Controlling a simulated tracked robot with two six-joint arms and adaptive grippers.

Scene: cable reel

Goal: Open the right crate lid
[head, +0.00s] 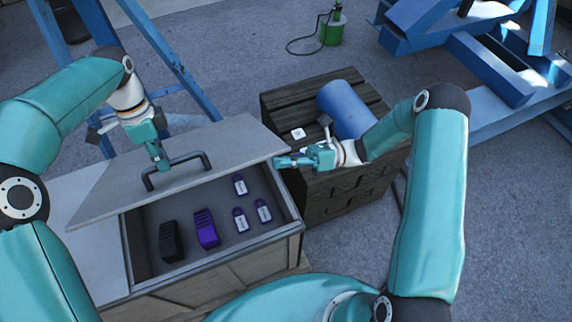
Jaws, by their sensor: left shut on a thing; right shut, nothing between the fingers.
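The grey crate lid (225,150) lies tilted over the back of the wooden crate (225,275), which is open at the front. My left gripper (162,164) is shut on the left part of the lid's dark bar handle (190,160). My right gripper (278,162) is shut and empty at the lid's right corner; whether it touches the lid cannot be told. Inside the crate are a black ribbed block (169,242), a purple ribbed block (206,228) and three small purple padlock-like things with white labels (240,184).
A flat grey panel (95,265) covers the crate's left part. A dark slatted wooden crate (300,100) stands behind right, bearing a blue cylinder (345,108) and a small white thing (298,133). Blue steel frames stand behind. A green canister (332,28) with a hose stands on the floor.

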